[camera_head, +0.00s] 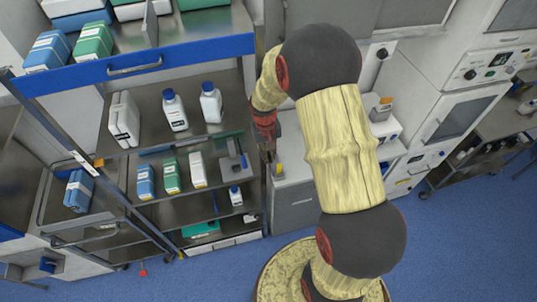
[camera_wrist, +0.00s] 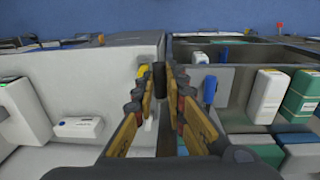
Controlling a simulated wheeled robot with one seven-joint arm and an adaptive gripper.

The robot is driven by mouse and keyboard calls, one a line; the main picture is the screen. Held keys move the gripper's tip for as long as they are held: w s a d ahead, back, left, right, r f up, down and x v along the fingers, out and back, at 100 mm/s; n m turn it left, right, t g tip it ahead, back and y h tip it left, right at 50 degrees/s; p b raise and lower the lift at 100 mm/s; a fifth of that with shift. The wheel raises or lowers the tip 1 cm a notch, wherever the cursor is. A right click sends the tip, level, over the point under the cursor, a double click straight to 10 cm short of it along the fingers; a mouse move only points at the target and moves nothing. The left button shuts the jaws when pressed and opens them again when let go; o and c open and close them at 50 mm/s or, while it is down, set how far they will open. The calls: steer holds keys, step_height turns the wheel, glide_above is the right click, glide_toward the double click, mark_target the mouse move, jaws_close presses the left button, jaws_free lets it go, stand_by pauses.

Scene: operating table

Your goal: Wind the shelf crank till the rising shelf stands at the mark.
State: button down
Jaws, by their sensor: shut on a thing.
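My gripper (camera_head: 268,146) is at the right side post of the metal shelf rack, partly hidden by its own arm in the head view. In the wrist view my gripper (camera_wrist: 160,88) has its fingers on both sides of a dark upright knob (camera_wrist: 159,75), which appears to be the crank's handle. The rest of the crank is hidden. The rack's middle shelf (camera_head: 150,98) carries a white canister and two white bottles with blue caps. I cannot tell which shelf rises, and I cannot make out the mark.
A grey cabinet (camera_head: 293,206) stands right of the rack, close to my gripper, with a small yellow piece (camera_head: 279,169) above it. A blue-edged top shelf (camera_head: 190,53) holds several boxes. Blue floor (camera_head: 455,235) is free at the lower right.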

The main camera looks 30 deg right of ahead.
steer(key=shift+d, duration=0.15)
steer(key=s+d+f+t+y+b, duration=0.1)
steer(key=d+f+t+y+b, duration=0.3)
steer(key=y+b, duration=1)
steer(key=shift+s+d+f+b, duration=0.35)
steer(key=shift+d+f+b, duration=0.55)
steer(key=shift+b, duration=1)
steer(key=shift+a+f, duration=0.1)
steer(key=shift+a, duration=0.1)
steer(key=c, duration=1.8)
jaws_free()
steer(key=v, duration=1.2)
steer(key=shift+d+f, duration=0.15)
steer(key=shift+f, duration=0.1)
